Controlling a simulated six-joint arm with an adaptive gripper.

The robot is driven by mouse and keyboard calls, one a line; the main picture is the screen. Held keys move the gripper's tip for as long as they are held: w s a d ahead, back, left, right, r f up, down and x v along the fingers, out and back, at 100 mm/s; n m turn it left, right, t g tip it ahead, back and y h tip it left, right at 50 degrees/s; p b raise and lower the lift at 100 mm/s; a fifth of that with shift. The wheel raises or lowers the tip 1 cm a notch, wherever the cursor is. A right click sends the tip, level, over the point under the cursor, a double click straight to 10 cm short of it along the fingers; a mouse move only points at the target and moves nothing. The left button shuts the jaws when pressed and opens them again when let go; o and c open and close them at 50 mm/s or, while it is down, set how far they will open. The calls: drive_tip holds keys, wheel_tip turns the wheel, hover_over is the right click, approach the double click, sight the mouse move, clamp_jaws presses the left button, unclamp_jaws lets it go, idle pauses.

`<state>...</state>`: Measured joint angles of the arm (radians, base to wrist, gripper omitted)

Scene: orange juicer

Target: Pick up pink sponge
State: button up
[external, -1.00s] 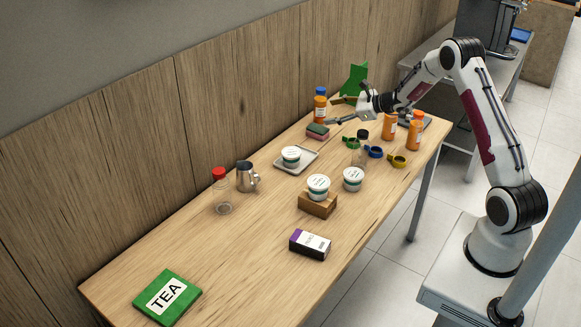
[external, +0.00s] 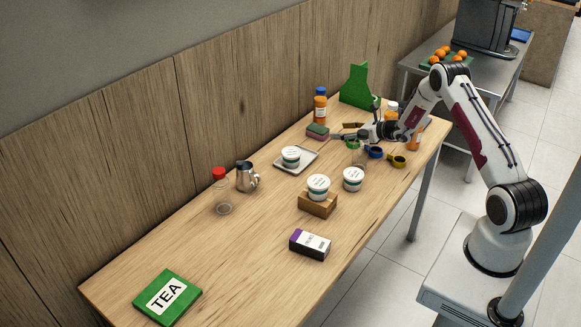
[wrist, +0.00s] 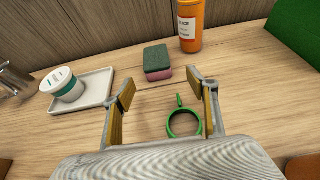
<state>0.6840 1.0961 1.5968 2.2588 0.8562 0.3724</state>
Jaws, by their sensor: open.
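The pink sponge (external: 317,133) has a dark green top layer and lies on the table near the wall. In the wrist view the sponge (wrist: 158,66) lies ahead of the fingertips, its pink side below the green top. My gripper (external: 336,137) is low over the table, to the right of the sponge in the external view. In the wrist view my gripper (wrist: 160,85) is open, with nothing between its fingertips, and the sponge is apart from it.
A green ring-shaped object (wrist: 184,124) lies under my gripper. A juice bottle (wrist: 191,26) stands just behind the sponge to the right. A white tray (wrist: 85,92) with a white tub (wrist: 62,84) is to the left. A green board (external: 360,88) stands by the wall.

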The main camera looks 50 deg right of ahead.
sight(327, 132)
drive_tip(key=shift+w, duration=0.1)
drive_tip(key=shift+x, duration=1.25)
drive_tip(key=shift+f, duration=0.1)
drive_tip(key=shift+a+x, duration=0.2)
drive_tip(key=shift+x, duration=0.6)
drive_tip(key=shift+a+x, duration=0.15)
drive_tip(key=shift+x, duration=1.6)
drive_tip(key=c, duration=0.8)
